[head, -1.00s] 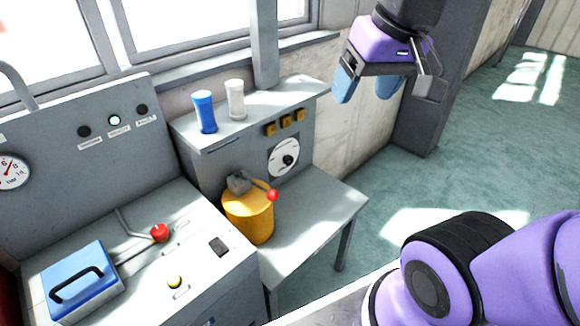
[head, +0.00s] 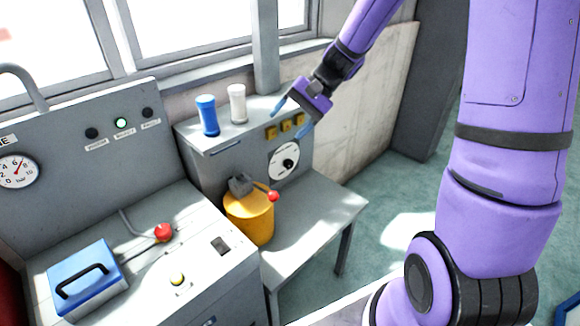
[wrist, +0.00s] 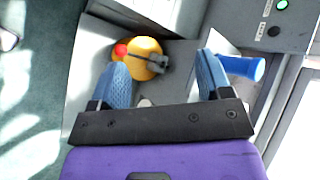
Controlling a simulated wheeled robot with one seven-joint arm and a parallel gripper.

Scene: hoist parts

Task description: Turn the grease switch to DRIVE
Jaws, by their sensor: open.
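The likely grease switch (head: 284,160) is a round white dial with a black knob on the front of the grey cabinet (head: 225,165). Its lettering is too small to read, so I cannot tell its position. My gripper (head: 293,117) is open and empty, with blue fingers, near the cabinet's upper front and just above the dial in the head view. It appears apart from the dial. In the wrist view the open fingers (wrist: 163,64) point toward the cabinet area; I cannot make out the dial there.
A yellow pot (head: 248,222) with a red-knobbed lever stands on the shelf below the dial; it also shows in the wrist view (wrist: 148,47). A blue cylinder (head: 207,116) and a white one (head: 238,104) stand on top. Yellow squares (head: 285,126) sit above the dial.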

